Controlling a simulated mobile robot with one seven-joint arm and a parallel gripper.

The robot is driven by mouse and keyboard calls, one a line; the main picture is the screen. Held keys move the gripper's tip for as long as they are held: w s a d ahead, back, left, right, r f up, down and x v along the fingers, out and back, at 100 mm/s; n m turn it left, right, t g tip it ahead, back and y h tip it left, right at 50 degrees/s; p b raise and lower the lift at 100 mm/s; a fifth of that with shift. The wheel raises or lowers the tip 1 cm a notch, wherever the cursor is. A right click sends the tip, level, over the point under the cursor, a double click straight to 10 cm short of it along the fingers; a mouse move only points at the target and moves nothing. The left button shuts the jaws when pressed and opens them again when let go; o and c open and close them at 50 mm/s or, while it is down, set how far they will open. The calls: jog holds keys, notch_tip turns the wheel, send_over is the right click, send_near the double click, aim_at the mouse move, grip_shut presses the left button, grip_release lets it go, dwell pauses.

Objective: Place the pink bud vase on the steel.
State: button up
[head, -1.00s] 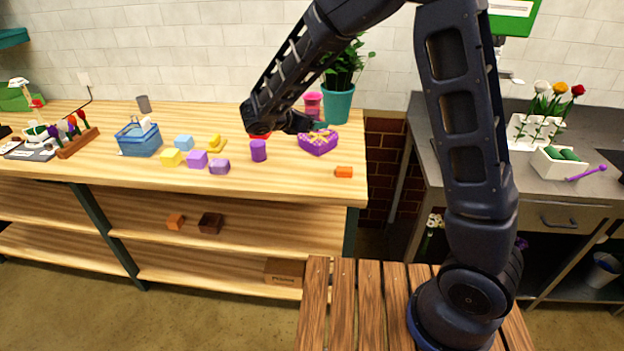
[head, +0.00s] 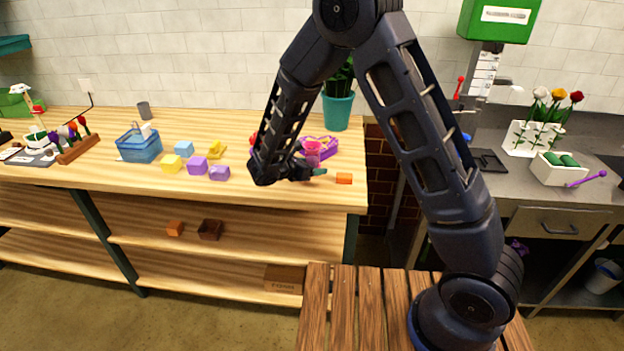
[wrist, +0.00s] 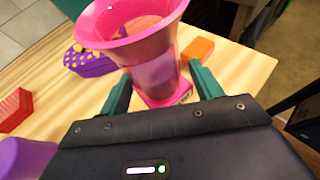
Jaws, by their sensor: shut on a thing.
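The pink bud vase (head: 312,150) is flared at the top and see-through. In the wrist view the vase (wrist: 150,45) stands between the two green fingers of my gripper (wrist: 160,88), which is shut on it. In the head view my gripper (head: 314,173) is over the front right part of the wooden table; I cannot tell whether the vase's base touches the wood. The grey steel-looking counter (head: 496,177) is at the right, beyond a gap, away from the vase.
A purple heart box (head: 328,145) is just behind the vase, and an orange block (head: 344,178) is to its right. A teal plant pot (head: 337,111) stands behind.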

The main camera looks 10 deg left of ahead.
aim_at(312, 185)
jog(key=shift+f, duration=2.5)
jog(key=shift+f, duration=0.15)
jog(key=o, duration=1.3)
jog(key=shift+f, duration=0.1)
jog(key=v, duration=1)
jog(key=shift+s, duration=0.15)
jog(key=shift+s+a, duration=0.15)
jog(key=shift+s, duration=0.05)
jog(key=c, duration=0.5)
